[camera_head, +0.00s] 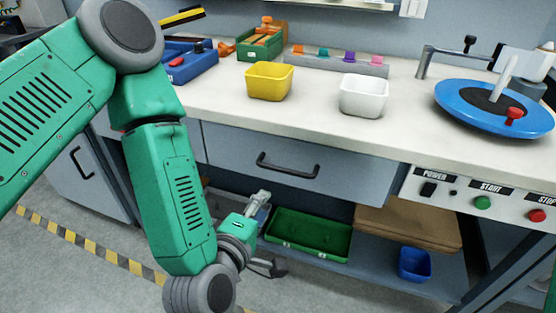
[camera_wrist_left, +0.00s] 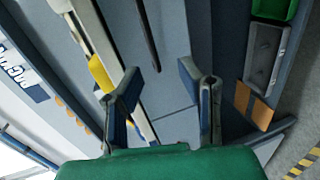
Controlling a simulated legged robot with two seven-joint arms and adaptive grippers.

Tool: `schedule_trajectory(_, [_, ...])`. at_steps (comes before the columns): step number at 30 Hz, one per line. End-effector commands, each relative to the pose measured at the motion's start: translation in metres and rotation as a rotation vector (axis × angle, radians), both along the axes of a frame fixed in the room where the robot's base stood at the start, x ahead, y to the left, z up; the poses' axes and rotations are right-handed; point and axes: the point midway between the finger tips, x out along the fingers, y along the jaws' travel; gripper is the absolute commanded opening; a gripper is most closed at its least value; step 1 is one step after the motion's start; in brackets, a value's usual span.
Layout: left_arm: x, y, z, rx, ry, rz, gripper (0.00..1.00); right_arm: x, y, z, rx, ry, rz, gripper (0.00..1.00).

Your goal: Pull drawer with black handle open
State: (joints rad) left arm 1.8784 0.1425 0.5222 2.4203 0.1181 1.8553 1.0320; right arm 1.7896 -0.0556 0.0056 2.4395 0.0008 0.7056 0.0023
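The drawer (camera_head: 335,178) is a grey-blue front under the worktop and looks shut. Its black handle (camera_head: 287,167) is a horizontal bar at the middle of the front. In the left wrist view the handle (camera_wrist_left: 149,38) is a dark bar beyond the fingertips. My left gripper (camera_head: 272,233) is below the handle in the head view, apart from it. In the left wrist view the left gripper (camera_wrist_left: 168,92) has its two fingers spread wide with nothing between them. My right gripper is not in view.
The worktop (camera_head: 220,108) overhangs the drawer and holds a yellow bin (camera_head: 269,82), a white bin (camera_head: 363,96) and a blue wheel (camera_head: 495,108). A lower shelf holds a green tray (camera_head: 310,235), brown board (camera_head: 410,225) and blue bin (camera_head: 414,264). A control panel (camera_head: 480,200) is right.

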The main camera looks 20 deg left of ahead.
Motion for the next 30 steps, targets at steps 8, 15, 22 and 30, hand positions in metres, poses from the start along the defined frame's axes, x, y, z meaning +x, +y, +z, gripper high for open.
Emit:
schedule_trajectory(8, [0.028, -0.002, 0.004, -0.042, -0.037, 0.026, 0.33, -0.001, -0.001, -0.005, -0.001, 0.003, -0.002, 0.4])
schedule_trajectory(15, [0.079, 0.005, -0.01, -0.049, -0.036, 0.028, 0.33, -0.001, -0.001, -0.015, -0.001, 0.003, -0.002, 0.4])
schedule_trajectory(22, [0.119, 0.0, -0.018, -0.043, -0.033, 0.025, 0.33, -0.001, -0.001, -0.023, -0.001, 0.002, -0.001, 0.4])
schedule_trajectory(30, [0.138, -0.005, -0.021, -0.039, -0.031, 0.023, 0.33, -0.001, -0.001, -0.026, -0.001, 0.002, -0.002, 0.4])
